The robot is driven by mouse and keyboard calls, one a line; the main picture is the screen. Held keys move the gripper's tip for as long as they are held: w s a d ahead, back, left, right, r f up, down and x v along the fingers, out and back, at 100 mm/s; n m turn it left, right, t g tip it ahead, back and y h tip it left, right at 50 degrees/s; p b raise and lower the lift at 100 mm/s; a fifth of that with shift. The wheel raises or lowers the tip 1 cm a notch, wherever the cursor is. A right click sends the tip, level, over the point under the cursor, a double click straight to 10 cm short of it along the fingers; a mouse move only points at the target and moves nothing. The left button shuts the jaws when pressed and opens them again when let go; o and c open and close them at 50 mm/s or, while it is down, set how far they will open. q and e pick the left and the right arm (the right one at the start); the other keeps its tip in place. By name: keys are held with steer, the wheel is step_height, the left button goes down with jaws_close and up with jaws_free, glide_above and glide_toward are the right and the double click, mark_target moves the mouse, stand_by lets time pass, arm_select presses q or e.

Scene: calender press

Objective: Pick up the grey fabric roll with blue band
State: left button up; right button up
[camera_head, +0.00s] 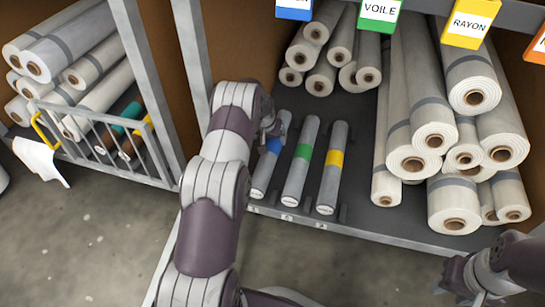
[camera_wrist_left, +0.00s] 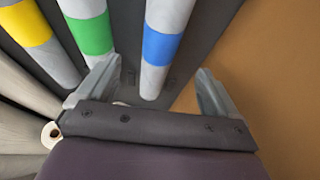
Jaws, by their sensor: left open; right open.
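The grey fabric roll with blue band (camera_head: 261,178) lies on the dark shelf, leftmost of three similar rolls, partly hidden behind my left gripper and arm. In the left wrist view the roll (camera_wrist_left: 169,15) shows between the two fingers, with its blue band beyond the fingertips. My left gripper (camera_head: 270,125) is open at the roll's far part. It also shows in the left wrist view (camera_wrist_left: 158,70), with a gap on each side of the roll; I cannot tell how far above it the fingers are. My right gripper (camera_head: 448,278) is open and empty, low at the right.
A green-banded roll (camera_head: 300,165) and a yellow-banded roll (camera_head: 333,165) lie to the right, close by. Large white rolls (camera_head: 435,130) are stacked further right. A grey upright post (camera_head: 150,90) and a barred bin (camera_head: 100,150) stand left. The floor in front is clear.

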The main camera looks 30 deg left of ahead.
mark_target(271, 146)
arm_select(q)
steer(key=b+x, duration=0.2)
steer(key=x, duration=0.2)
steer(key=shift+f, duration=0.35)
steer(key=b+x, duration=0.5)
steer(key=shift+s+f+b, duration=0.1)
steer(key=shift+s+b, duration=0.05)
steer(key=shift+b, duration=0.15)
steer(key=shift+r, duration=0.25)
steer(key=shift+c, duration=0.3)
steer(key=c, duration=1.4)
arm_select(e)
step_height(271, 146, down, 8)
steer(key=shift+f, duration=0.25)
